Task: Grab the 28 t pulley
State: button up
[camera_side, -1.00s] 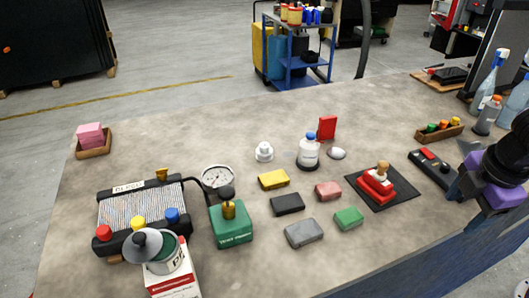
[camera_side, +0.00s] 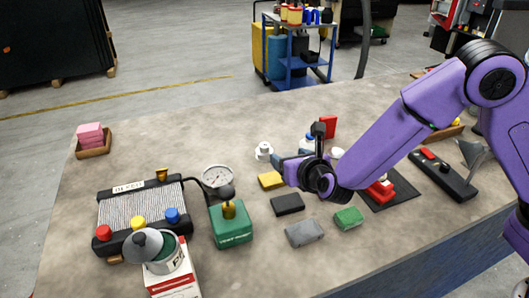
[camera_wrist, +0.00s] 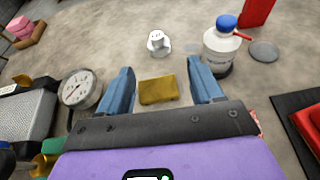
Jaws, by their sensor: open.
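A small white stepped round piece (camera_side: 264,151), which looks like the pulley, stands on the table left of the white bottle; no tooth count can be read. In the wrist view the white piece (camera_wrist: 158,43) is upright, beyond my fingertips and roughly centred between them. My gripper (camera_side: 298,150) is to its right in the side view, above the table. Its blue fingers (camera_wrist: 162,66) are spread wide and hold nothing. A yellow block (camera_wrist: 158,90) shows between the fingers, on the table below.
A white bottle with a blue cap (camera_wrist: 223,45) stands close right of the white piece, beside a flat grey disc (camera_wrist: 264,51). A round gauge (camera_side: 216,178) is to the left. Black (camera_side: 287,204), grey (camera_side: 304,232) and green (camera_side: 348,218) blocks lie nearer the front. Table behind the white piece is clear.

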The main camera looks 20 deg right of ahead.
send_near(265, 146)
jog(key=shift+n, duration=0.3)
jog(key=x, duration=0.5)
jog(key=shift+w+r, duration=0.2)
jog(key=shift+w, duration=0.05)
jog(key=shift+f+x, duration=0.25)
jog(key=shift+x, duration=1.65)
jog(key=shift+w+f, duration=0.25)
jog(key=shift+w, duration=0.4)
jog(key=shift+s+f, duration=0.1)
jog(key=c, duration=1.2)
